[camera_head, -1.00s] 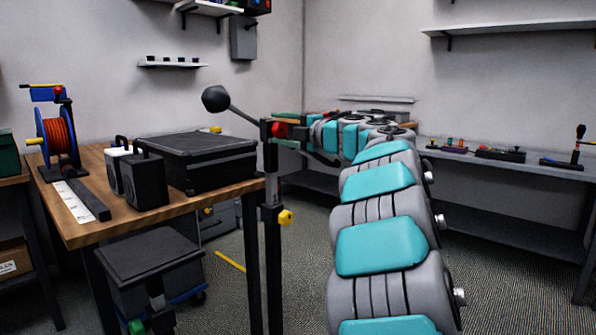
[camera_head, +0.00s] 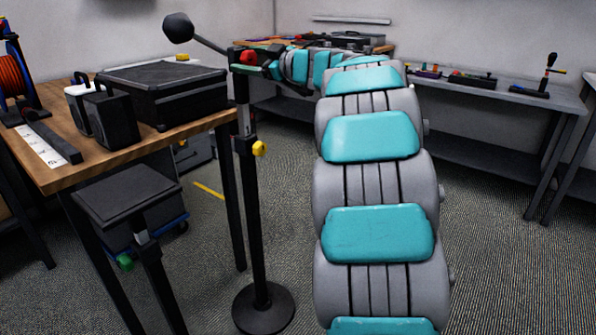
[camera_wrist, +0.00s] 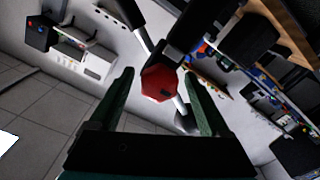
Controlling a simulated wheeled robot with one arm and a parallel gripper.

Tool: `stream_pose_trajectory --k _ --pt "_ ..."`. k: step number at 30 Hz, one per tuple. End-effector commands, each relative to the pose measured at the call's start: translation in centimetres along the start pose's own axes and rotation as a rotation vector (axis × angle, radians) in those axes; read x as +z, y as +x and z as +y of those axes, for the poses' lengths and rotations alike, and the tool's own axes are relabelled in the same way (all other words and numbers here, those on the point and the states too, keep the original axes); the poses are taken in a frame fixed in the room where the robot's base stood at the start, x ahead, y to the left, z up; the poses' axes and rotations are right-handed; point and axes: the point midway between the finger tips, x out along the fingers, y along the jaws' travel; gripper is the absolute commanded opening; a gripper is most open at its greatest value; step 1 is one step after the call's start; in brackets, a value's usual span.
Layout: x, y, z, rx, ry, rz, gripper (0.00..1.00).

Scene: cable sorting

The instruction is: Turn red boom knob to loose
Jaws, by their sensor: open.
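The red boom knob (camera_head: 248,57) sits at the top of a black stand (camera_head: 250,190), where a boom (camera_head: 210,46) with a dark round end (camera_head: 178,27) slopes up to the left. In the wrist view the red knob (camera_wrist: 160,83) shows as a faceted shape with a dark mark on its face. My gripper (camera_wrist: 159,74) is open, with one green finger on each side of the knob; I cannot tell whether either touches it. In the head view my gripper (camera_head: 268,70) is small, just right of the knob and partly hidden by my arm.
A yellow knob (camera_head: 259,148) is lower on the stand, whose round base (camera_head: 263,307) rests on the floor. A wooden table (camera_head: 75,176) with a black case (camera_head: 165,90) stands left. A grey bench (camera_head: 480,150) runs along the right wall.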

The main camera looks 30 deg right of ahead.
Motion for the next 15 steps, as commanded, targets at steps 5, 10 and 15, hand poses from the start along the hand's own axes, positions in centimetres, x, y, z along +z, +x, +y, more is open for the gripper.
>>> stream_pose_trajectory --k 5,10,15 --pt "0.0 0.0 0.0 0.000 0.198 0.000 0.81" --pt "-0.1 0.1 0.0 0.000 0.382 0.002 0.81" --pt "0.0 -1.3 0.2 0.004 0.493 0.000 0.81"
